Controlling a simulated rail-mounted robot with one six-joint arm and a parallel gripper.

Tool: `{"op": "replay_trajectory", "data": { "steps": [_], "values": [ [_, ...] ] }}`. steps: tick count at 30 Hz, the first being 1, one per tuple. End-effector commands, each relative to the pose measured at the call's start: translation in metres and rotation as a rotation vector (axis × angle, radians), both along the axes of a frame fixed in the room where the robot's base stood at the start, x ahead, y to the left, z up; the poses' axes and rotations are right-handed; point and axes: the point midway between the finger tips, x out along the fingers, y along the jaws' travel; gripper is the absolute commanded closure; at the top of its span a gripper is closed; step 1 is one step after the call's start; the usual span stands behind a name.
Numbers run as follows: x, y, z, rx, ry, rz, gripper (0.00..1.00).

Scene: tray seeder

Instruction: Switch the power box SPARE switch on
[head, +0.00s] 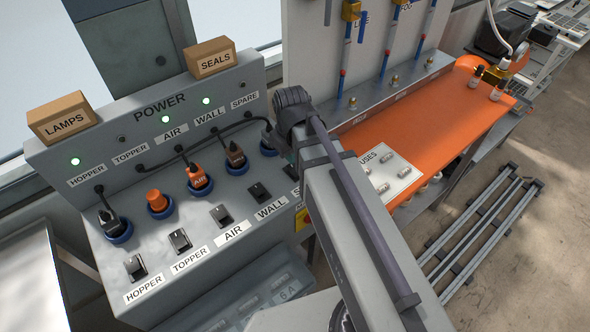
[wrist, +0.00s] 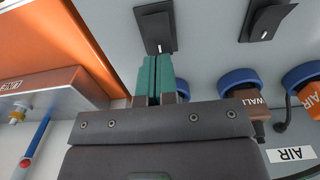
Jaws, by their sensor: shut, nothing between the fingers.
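The grey power box (head: 240,220) has a row of dark rocker switches and a row of blue-ringed sockets. The SPARE switch (wrist: 155,26) shows just ahead of my fingertips in the wrist view; in the head view my arm covers most of it. My gripper (wrist: 158,66) has teal fingers, shut and empty, pointing at the lower edge of that switch; I cannot tell whether they touch. The SPARE lamp (head: 242,85) looks dark, while the HOPPER (head: 75,161), AIR (head: 166,119) and WALL (head: 206,101) lamps glow green.
The WALL switch (wrist: 266,19) lies to the right in the wrist view, near the WALL plug (wrist: 238,98). Black cables run from the plugs. LAMPS (head: 62,117) and SEALS (head: 210,57) boxes sit on top. An orange bench (head: 430,125) stands to the right.

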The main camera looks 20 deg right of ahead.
Motion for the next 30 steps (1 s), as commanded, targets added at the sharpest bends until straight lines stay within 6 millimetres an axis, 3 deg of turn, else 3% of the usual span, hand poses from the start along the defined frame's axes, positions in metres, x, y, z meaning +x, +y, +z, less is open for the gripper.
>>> {"op": "replay_trajectory", "data": {
  "steps": [30],
  "values": [
    [0.0, 0.0, -0.016, 0.0, 0.0, 0.0, 1.0]
  ]
}}
